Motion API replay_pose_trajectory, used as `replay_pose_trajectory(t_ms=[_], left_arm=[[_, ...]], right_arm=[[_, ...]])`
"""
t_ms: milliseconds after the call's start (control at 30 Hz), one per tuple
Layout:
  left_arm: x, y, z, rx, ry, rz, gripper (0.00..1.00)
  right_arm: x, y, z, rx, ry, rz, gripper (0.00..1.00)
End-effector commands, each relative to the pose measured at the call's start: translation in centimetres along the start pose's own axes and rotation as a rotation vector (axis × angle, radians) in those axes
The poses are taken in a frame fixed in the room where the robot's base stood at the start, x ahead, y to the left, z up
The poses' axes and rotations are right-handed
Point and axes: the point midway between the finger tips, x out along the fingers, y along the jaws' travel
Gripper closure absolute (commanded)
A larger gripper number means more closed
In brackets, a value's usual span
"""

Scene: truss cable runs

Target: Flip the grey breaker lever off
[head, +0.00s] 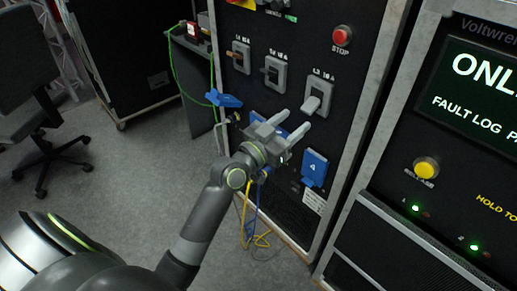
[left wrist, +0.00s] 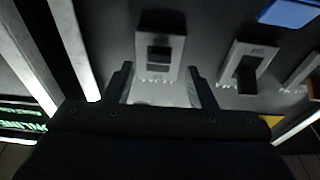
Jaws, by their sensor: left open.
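The grey breaker lever (head: 313,104) sticks out of the rightmost breaker housing (head: 322,86) on the dark panel, under the label L3. My left gripper (head: 296,119) is open in front of the panel, just below and left of this lever in the head view. In the left wrist view that housing (left wrist: 161,45) lies between the two open fingertips, and a pale grey part, seemingly the lever (left wrist: 160,93), shows between the fingers. I cannot tell whether the fingers touch it. My right gripper is not in view.
A red STOP button (head: 341,36) is above. A blue cover marked 4 (head: 314,168) sits below. A cabinet with a yellow button (head: 425,169) stands right.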

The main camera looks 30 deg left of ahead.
Motion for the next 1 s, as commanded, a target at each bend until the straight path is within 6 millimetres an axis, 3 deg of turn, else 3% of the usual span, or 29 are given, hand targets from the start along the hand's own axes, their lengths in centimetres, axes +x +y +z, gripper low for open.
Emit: replay_pose_trajectory(t_ms=[300,500,700,1000], left_arm=[[-7.4,0.0,0.2,0.001,-0.005,0.001,0.49],[-10.8,0.0,0.2,0.001,-0.004,0.001,0.49],[-12.5,0.0,0.1,0.000,-0.002,0.001,0.49],[-12.8,0.0,0.0,-0.001,0.000,0.001,0.49]], right_arm=[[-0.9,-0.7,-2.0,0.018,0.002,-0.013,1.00],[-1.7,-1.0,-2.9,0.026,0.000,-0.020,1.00],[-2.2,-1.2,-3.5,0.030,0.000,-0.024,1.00],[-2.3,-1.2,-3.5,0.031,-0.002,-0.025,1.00]])
